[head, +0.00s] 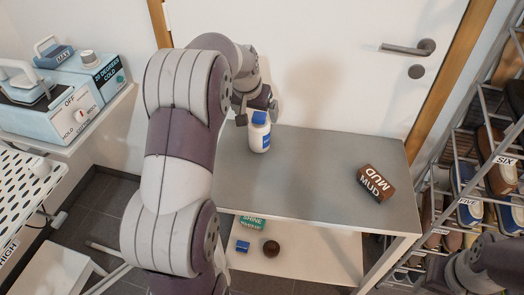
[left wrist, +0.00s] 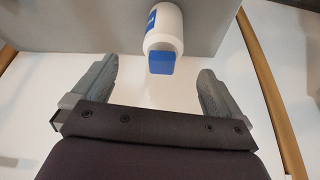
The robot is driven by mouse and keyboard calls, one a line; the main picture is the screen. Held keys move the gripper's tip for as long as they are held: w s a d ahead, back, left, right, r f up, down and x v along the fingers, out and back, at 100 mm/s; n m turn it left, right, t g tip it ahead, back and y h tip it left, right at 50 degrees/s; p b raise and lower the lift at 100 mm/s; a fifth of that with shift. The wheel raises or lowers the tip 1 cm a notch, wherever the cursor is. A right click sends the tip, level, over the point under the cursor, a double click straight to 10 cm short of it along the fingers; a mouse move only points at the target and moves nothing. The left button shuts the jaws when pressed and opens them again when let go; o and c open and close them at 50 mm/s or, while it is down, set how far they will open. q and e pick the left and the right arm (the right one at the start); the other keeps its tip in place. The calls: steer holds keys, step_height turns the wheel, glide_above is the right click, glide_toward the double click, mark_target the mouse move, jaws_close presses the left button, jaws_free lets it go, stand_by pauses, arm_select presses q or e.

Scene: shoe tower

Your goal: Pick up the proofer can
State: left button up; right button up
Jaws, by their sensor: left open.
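A white can with a blue cap and a blue label (head: 260,138) stands upright on the grey table top (head: 310,190), near its back left. Its lettering is too small to read, so I cannot confirm it is the proofer can. My left gripper (head: 257,112) is open at the can's top, on the door side. In the left wrist view the can (left wrist: 163,30) shows with its blue cap between the two spread fingers (left wrist: 157,72), a little beyond them. I see no finger touching it. My right gripper is not visible; only part of my right arm shows at the lower right.
A brown MUD box (head: 375,183) lies on the table's right side. The lower shelf (head: 300,262) holds a green box (head: 251,222), a blue block (head: 242,246) and a brown round thing (head: 271,248). A shoe rack (head: 455,185) stands right, machines (head: 55,115) left, a white door (head: 330,60) behind.

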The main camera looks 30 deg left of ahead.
mark_target(259, 127)
arm_select(q)
steer(key=x, duration=0.5)
steer(key=shift+w+f, duration=0.15)
steer(key=shift+f, duration=0.1)
steer(key=x, duration=0.5)
steer(key=shift+w+a+f+b, duration=0.25)
steer(key=shift+a+f+b, duration=0.1)
steer(key=shift+a, duration=0.1)
steer(key=shift+s+r, duration=0.1)
steer(key=shift+r, duration=0.05)
steer(key=shift+c, duration=1.2)
steer(key=c, duration=1.1)
